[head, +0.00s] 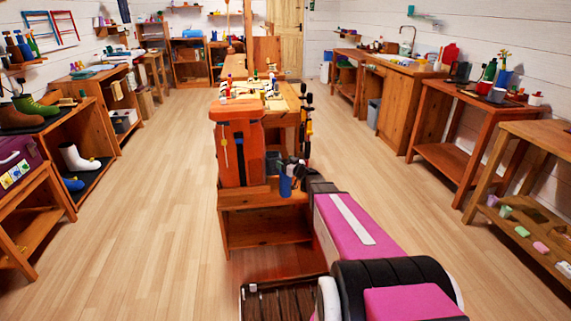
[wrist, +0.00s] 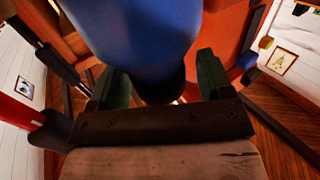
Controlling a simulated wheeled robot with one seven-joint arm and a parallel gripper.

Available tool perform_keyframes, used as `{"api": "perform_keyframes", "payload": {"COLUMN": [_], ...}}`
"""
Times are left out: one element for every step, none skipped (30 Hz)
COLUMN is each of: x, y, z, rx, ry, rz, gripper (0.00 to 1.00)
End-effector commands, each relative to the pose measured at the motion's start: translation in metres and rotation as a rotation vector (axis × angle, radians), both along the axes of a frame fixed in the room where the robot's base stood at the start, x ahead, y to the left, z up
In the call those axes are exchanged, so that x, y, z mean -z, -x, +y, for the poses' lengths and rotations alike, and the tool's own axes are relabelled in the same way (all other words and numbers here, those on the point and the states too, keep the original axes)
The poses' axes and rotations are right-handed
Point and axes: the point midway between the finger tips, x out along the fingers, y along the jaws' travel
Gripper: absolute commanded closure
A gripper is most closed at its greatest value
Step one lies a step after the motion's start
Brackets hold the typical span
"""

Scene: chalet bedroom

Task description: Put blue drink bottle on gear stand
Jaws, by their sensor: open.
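The blue drink bottle (head: 285,186) stands upright at the right end of a low wooden stand (head: 262,240), beside an orange backpack (head: 240,150). This low stand may be the gear stand; I cannot tell for sure. My gripper (head: 290,168) is at the bottle, and my arm partly covers that side of the stand. In the wrist view the blue bottle (wrist: 135,35) fills the top middle and reaches between the two dark green fingers of my gripper (wrist: 160,88). The fingers are open, with a gap visible beside the bottle. The bottle's far end is hidden.
A long wooden workbench (head: 285,98) with small items stands behind the backpack. Shelves with boots (head: 78,160) line the left wall; tables (head: 470,105) and a sink counter line the right. Open wooden floor (head: 150,220) lies on the left, with more on the right.

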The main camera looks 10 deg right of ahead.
Motion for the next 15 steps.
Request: {"api": "perform_keyframes", "payload": {"x": [-0.001, -0.002, -0.003, -0.003, -0.003, -0.003, -0.004, -0.004, -0.004, -0.004, -0.004, -0.004, -0.004, -0.004, -0.003], "y": [0.0, 0.0, 0.002, 0.005, 0.008, 0.013, 0.017, 0.022, 0.029, 0.035, 0.04, 0.048, 0.053, 0.058, 0.065], "z": [0.0, 0.0, -0.001, -0.002, -0.004, -0.007, -0.01, -0.013, -0.016, -0.019, -0.022, -0.027, -0.03, -0.033, -0.037], "rx": [0.0, 0.0, 0.0, 0.001, 0.001, 0.001, 0.002, 0.002, 0.002, 0.002, 0.002, 0.002, 0.002, 0.002, 0.002], "ry": [0.0, 0.0, 0.0, -0.001, -0.001, -0.001, -0.001, -0.001, -0.001, -0.001, -0.001, -0.001, 0.0, 0.0, 0.0], "rz": [0.0, 0.0, 0.0, 0.001, 0.001, 0.001, 0.001, 0.001, 0.001, 0.001, 0.001, 0.001, 0.001, 0.001, 0.001], "gripper": [0.27, 0.27, 0.27, 0.27, 0.27, 0.27, 0.27, 0.27, 0.27, 0.27, 0.27, 0.27, 0.27, 0.27, 0.27]}}
